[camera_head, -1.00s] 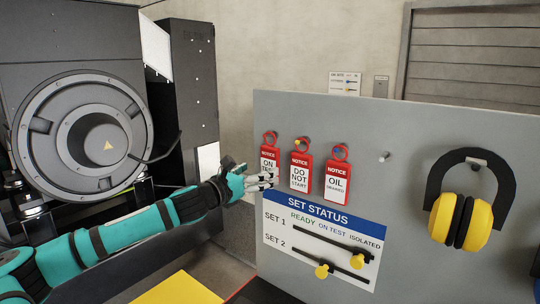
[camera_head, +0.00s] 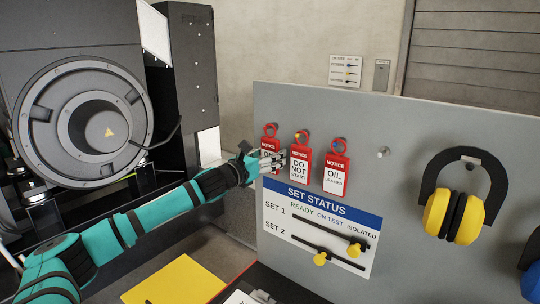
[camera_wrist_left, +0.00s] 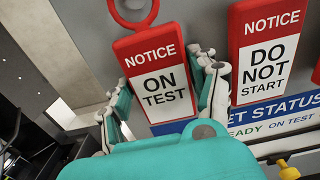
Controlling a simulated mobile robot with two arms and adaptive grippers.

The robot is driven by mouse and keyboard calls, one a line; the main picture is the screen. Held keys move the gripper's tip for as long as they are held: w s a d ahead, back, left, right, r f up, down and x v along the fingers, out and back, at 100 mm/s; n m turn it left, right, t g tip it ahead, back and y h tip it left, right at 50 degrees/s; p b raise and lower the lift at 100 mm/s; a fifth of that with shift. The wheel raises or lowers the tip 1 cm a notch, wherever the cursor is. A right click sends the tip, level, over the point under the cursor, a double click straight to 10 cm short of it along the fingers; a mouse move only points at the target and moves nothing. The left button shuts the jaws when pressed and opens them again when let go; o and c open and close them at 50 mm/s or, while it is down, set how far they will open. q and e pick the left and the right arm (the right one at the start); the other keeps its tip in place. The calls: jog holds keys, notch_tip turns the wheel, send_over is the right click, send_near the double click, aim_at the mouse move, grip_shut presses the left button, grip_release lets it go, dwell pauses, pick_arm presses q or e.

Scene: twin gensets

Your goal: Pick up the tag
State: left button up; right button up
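The tags are red and white NOTICE tags with red loops, hanging in a row on a grey board. The leftmost, the ON TEST tag (camera_head: 268,143), is partly hidden by my left gripper (camera_head: 274,160) in the head view. In the left wrist view the ON TEST tag (camera_wrist_left: 151,52) hangs between the fingers of my left gripper (camera_wrist_left: 165,76). The fingers are spread, one close along each side edge; I cannot tell if they touch it. My right gripper is not in view.
The SET STATUS panel (camera_head: 321,207) with black sliders and yellow knobs is below the tags. An empty peg (camera_head: 384,152) and yellow ear defenders (camera_head: 455,215) are to the right. A dark genset (camera_head: 85,130) stands left. A yellow sheet (camera_head: 180,284) lies below.

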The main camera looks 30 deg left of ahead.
pick_arm(q)
jog(key=c, duration=0.6)
jog(key=shift+o, duration=0.2)
jog(key=shift+r, duration=0.45)
jog(key=s+a+b, duration=0.1)
jog(key=s+b, duration=1)
jog(key=s, duration=0.7)
jog(key=shift+a+r, duration=0.2)
jog(key=shift+r, duration=0.1)
jog(key=shift+w+r, duration=0.1)
jog(key=shift+r, duration=0.15)
jog(key=shift+r+p, duration=0.45)
